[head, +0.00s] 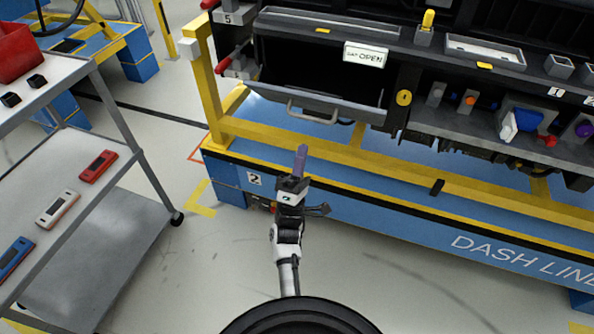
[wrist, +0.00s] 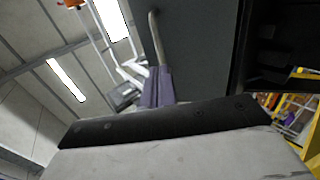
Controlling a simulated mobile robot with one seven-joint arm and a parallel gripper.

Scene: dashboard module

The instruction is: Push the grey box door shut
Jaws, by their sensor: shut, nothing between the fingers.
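The grey box door (head: 345,106) hangs open at the lower front of the box on the dashboard, with a pale bar handle (head: 312,118) along its outer side. A label reading "OPEN" (head: 366,55) is above the opening. My gripper (head: 301,152) is shut and empty, its purple fingers pointing up just below the door and handle in the head view. In the wrist view the shut fingers (wrist: 157,88) rise beside the dark grey door panel (wrist: 195,50), near the lower end of the handle (wrist: 155,38). I cannot tell whether they touch.
A yellow rail (head: 375,165) and the blue line base (head: 350,208) run below the dashboard. Red-handled clamps (head: 224,64) are left of the box. A grey cart (head: 110,160) with several small devices stands at the left. Floor (head: 220,250) between cart and base is clear.

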